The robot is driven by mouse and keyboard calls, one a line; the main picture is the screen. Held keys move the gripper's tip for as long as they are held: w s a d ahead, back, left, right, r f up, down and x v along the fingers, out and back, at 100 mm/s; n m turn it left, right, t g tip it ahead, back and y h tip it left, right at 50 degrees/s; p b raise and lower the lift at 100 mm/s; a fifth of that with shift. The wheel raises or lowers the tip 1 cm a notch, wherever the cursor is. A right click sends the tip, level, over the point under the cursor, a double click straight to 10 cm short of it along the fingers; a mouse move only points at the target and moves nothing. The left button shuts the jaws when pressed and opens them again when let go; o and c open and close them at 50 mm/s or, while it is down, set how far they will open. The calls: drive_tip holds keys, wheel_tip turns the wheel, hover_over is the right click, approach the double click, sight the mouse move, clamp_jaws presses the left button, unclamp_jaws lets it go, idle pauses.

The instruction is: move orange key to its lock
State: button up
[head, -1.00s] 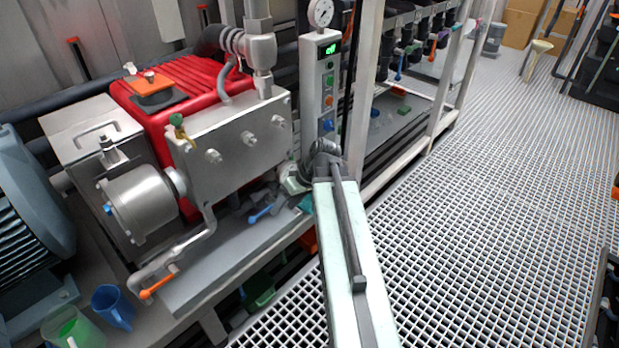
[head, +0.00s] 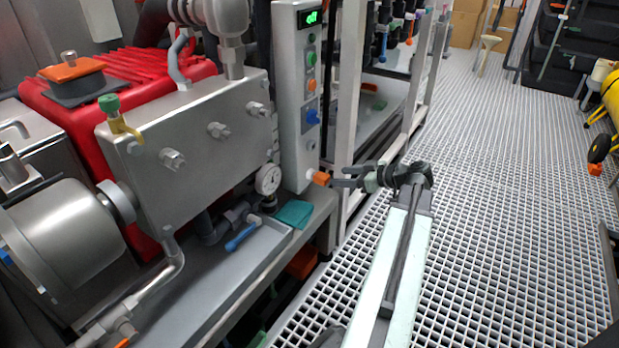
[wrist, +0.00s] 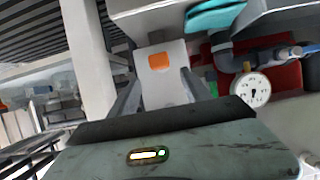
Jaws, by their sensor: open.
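A small orange block (head: 320,178), which looks like the orange key, sticks out from the lower right side of the grey control panel (head: 290,150) through a pale collar. In the wrist view the orange block (wrist: 158,62) shows against the pale panel face, ahead of and between my fingertips. My gripper (head: 338,178) is open and empty, pointing left at the block from close by. It also shows in the wrist view (wrist: 161,78), with its fingers apart. Contact with the block cannot be told. I cannot identify a lock for it with certainty.
A pressure gauge (head: 268,179), a teal cloth (head: 294,213) and a blue-handled valve (head: 242,238) are left of the gripper. A metal frame post (head: 348,100) stands behind. The grating floor (head: 490,200) is open at right.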

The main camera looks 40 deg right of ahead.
sight(327, 177)
drive_tip(key=b+x, duration=0.3)
drive_tip(key=x, duration=0.4)
drive_tip(key=shift+f, duration=0.2)
drive_tip(key=shift+x, duration=0.85)
drive_tip(key=shift+r, duration=0.15)
clamp_jaws()
drive_tip(key=shift+s+d, duration=0.25)
drive_tip(key=shift+s, duration=0.7)
drive_tip(key=shift+s+d, duration=0.2)
drive_tip(key=shift+s, duration=0.75)
drive_tip(key=shift+s+d, duration=0.25)
drive_tip(key=shift+s, duration=0.75)
